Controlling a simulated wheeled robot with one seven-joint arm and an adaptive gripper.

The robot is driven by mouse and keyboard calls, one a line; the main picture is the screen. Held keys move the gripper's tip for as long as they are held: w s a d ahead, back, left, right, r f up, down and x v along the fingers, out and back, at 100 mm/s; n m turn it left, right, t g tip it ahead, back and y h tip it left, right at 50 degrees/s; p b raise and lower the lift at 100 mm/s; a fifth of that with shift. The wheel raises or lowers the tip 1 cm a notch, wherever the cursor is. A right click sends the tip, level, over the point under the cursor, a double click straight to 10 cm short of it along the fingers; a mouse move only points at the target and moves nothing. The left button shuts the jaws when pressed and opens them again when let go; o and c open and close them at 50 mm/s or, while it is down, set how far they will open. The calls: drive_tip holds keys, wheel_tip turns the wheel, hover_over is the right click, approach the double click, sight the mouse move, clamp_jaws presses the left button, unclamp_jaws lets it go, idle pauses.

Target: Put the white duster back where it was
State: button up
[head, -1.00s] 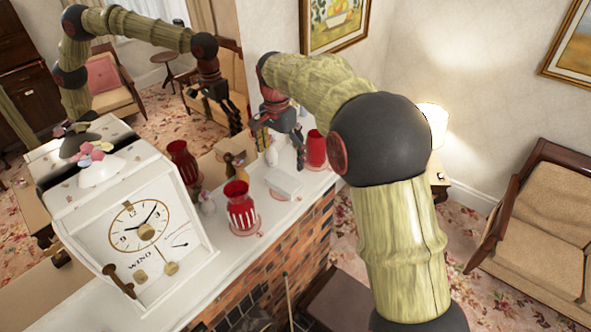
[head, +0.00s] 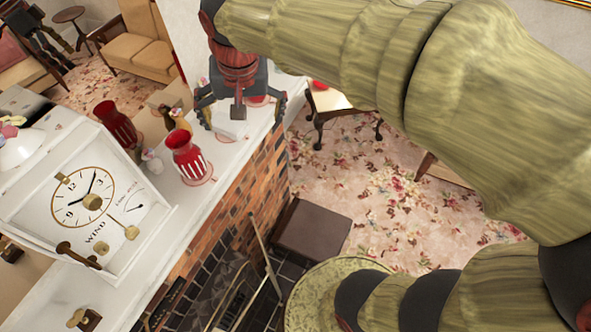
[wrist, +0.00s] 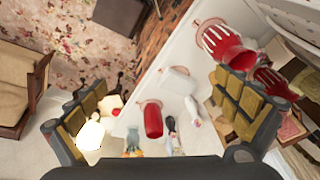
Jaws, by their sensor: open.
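A white block-like thing (head: 230,125) lies flat on the white mantel (head: 215,150); it may be the white duster, but I cannot be sure. It also shows in the wrist view (wrist: 176,83), between the red vases. My gripper (head: 242,108) is open above the mantel's far end, its fingers spread to either side of the white block in the head view and partly hiding it. In the wrist view my open fingers (wrist: 165,88) hold nothing, and the white block lies below, between them in the picture.
A large white clock (head: 85,200) stands at the left. A third red vase (wrist: 152,120) is near the block. A dark stool (head: 312,230) stands on the floor.

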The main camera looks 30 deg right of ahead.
drive_tip(key=s+d+f+n+t, duration=0.1)
drive_tip(key=s+f+n, duration=0.1)
drive_tip(key=s, duration=0.4)
drive_tip(key=s+d+f+n+t, duration=0.1)
drive_tip(key=s+f+n, duration=0.2)
drive_tip(key=s, duration=0.4)
drive_tip(key=shift+d, duration=0.25)
wheel_tip(320, 180, down, 22)
drive_tip(key=b, duration=2.2)
drive_tip(key=shift+a, duration=0.35)
